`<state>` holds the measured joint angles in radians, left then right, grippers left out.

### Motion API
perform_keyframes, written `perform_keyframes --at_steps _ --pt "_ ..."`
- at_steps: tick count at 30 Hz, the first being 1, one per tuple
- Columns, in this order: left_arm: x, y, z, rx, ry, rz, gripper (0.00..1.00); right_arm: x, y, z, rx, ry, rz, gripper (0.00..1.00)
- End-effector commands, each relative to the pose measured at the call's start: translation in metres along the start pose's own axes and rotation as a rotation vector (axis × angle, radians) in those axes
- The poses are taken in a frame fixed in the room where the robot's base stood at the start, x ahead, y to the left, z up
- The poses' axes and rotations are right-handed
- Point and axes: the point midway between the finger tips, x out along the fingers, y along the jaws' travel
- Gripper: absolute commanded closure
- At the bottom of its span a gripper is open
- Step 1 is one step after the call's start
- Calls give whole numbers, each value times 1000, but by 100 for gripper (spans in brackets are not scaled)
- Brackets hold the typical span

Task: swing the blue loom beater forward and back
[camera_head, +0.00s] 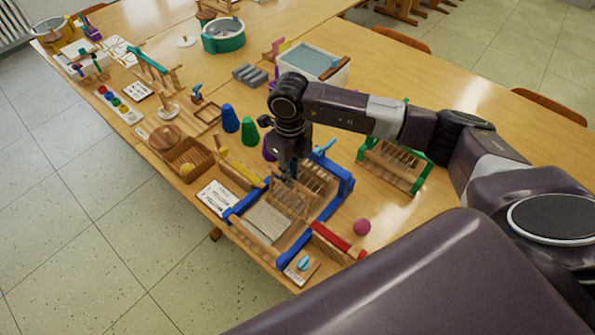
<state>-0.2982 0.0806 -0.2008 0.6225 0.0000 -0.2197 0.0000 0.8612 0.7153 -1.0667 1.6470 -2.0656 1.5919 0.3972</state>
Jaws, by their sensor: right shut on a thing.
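The small loom has a blue frame (339,197) and stands on the near table, with a pale woven cloth (265,222) at its front. My right gripper (290,178) comes down from above over the middle of the loom. It is shut on the loom beater, beside the comb-like wooden bars (290,203). The gripper hides much of the beater, so its exact tilt cannot be told. My left gripper is out of view.
A red bar (331,236) and a pink ball (362,227) lie right of the loom. A green-framed loom (417,178) stands behind. Blue and green cones (249,132), a wooden basket (186,158) and a text card (214,196) crowd the left.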

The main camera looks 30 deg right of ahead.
Motion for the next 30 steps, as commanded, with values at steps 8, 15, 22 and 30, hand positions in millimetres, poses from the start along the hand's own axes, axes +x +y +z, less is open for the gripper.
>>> perform_keyframes --at_steps 8,15,22,30 --pt "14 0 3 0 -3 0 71 1 28 0 -4 -1 5 100" --pt "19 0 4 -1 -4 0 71 1 40 0 -3 0 5 100" --pt "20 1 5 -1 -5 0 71 0 44 0 -3 0 5 100" --pt "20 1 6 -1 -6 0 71 0 43 0 -3 -1 4 100"
